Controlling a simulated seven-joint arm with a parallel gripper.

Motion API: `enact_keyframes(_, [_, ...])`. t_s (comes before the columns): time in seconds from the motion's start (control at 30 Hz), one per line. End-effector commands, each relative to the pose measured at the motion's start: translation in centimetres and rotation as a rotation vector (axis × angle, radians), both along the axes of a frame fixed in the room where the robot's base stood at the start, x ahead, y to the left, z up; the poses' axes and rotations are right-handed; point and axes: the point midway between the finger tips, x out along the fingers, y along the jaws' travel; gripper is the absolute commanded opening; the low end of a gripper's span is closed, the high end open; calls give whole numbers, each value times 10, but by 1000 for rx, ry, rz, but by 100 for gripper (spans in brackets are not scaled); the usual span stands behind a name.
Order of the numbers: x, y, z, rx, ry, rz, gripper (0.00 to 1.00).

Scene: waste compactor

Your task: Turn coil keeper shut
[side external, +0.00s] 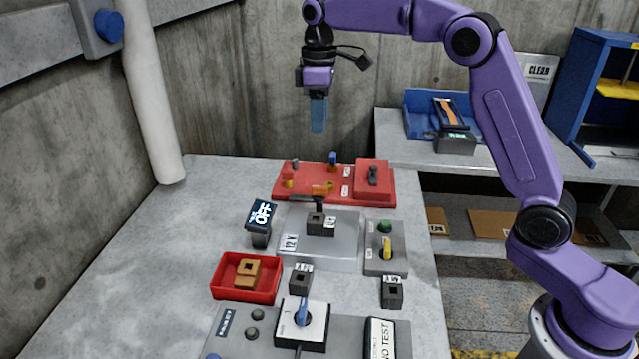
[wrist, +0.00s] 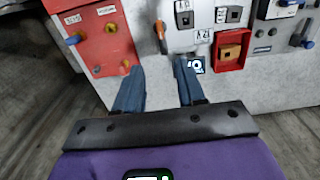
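In the wrist view the lever (wrist: 161,38) points toward my gripper, left of the black block (wrist: 184,16). I cannot tell whether it is turned shut. My gripper (side external: 318,128) hangs fingers down, high above the far end of the table, behind the plate. In the wrist view its blue fingers (wrist: 159,64) are well apart with nothing between them.
A red panel (side external: 335,198) with knobs lies behind the plate. An OFF display (side external: 260,220) stands left of the plate. A switch box (side external: 386,260) sits at right. The table's left side is clear.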

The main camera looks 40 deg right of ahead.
Motion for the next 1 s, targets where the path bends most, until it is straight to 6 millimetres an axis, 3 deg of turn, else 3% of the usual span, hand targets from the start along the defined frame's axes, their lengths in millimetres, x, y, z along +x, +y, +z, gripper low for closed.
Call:
enact_keyframes(0.17, [-1, -1, -20, -1, 4, 0, 39])
enact_keyframes(0.8, [-1, -1, -138, -1, 4, 0, 39])
enact_keyframes(1.0, [-1, 0, -162, -1, 2, 0, 39])
